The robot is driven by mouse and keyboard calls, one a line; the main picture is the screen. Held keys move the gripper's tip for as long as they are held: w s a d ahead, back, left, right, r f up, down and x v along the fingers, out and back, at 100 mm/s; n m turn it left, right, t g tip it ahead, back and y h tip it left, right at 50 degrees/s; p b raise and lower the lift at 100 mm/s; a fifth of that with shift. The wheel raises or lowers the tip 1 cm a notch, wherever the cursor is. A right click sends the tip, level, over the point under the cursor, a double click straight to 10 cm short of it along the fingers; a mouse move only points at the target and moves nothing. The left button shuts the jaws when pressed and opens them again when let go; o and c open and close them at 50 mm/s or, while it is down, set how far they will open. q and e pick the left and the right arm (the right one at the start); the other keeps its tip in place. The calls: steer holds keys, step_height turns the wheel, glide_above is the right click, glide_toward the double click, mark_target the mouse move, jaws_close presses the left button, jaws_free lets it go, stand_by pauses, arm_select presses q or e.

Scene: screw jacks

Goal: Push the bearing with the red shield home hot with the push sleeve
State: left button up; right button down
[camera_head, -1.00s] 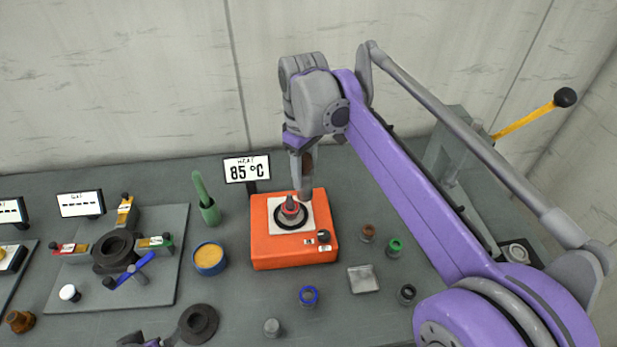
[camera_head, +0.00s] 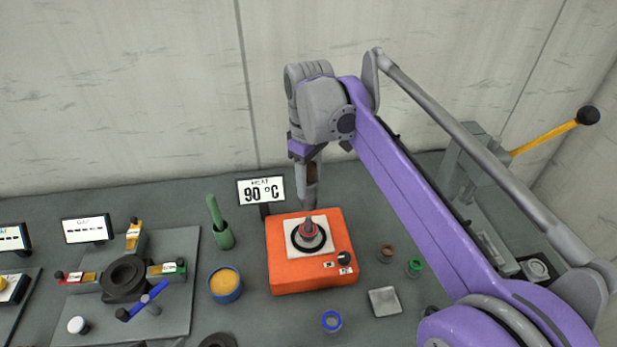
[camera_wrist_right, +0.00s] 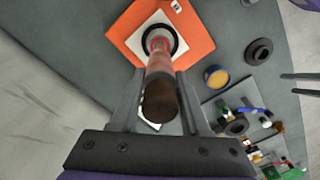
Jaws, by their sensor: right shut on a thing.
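The bearing with the red shield (camera_head: 308,230) lies inside a black ring on the white plate of the orange heater (camera_head: 285,273). My right gripper (camera_head: 311,190) is above the heater, shut on an upright brown-topped sleeve, which I take as the push sleeve (camera_wrist_right: 160,98). In the right wrist view the sleeve's pinkish lower part runs down toward the red ring (camera_wrist_right: 160,42). Whether they touch is unclear. My left gripper (camera_wrist_right: 300,85) shows at the right edge of the wrist view, its two fingers apart and empty.
The heat sign (camera_head: 262,190) reads 90 °C. Left of the heater are a green holder (camera_head: 223,236), a yellow-filled tin (camera_head: 225,283) and a dark hub fixture (camera_head: 125,276). Small green and blue rings and a grey pad (camera_head: 384,301) lie to the right and front. A lever press (camera_head: 490,150) stands at right.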

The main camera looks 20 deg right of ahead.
mark_target(309, 197)
arm_select(q)
steer(key=shift+s+f+b, duration=0.4)
steer(key=shift+f, duration=0.3)
steer(key=shift+s+f+b, duration=0.35)
steer(key=shift+f+b, duration=0.05)
steer(key=shift+f, duration=0.3)
arm_select(e)
steer(key=shift+s+f, duration=0.1)
steer(key=shift+f, duration=1.75)
arm_select(q)
steer(key=shift+s+f+g+b, duration=0.15)
steer(key=shift+s+f+b, duration=0.15)
steer(key=shift+f+b, duration=0.35)
steer(key=shift+s+f+g+b, duration=0.15)
steer(key=shift+s+f+b, duration=0.2)
steer(key=shift+f, duration=0.5)
arm_select(e)
steer(key=shift+f, duration=2.4)
arm_select(q)
steer(key=shift+s+f+b, duration=0.2)
steer(key=shift+f+b, duration=0.35)
steer(key=shift+f, duration=0.15)
arm_select(e)
steer(key=shift+f, duration=1.2)
steer(key=shift+r, duration=0.1)
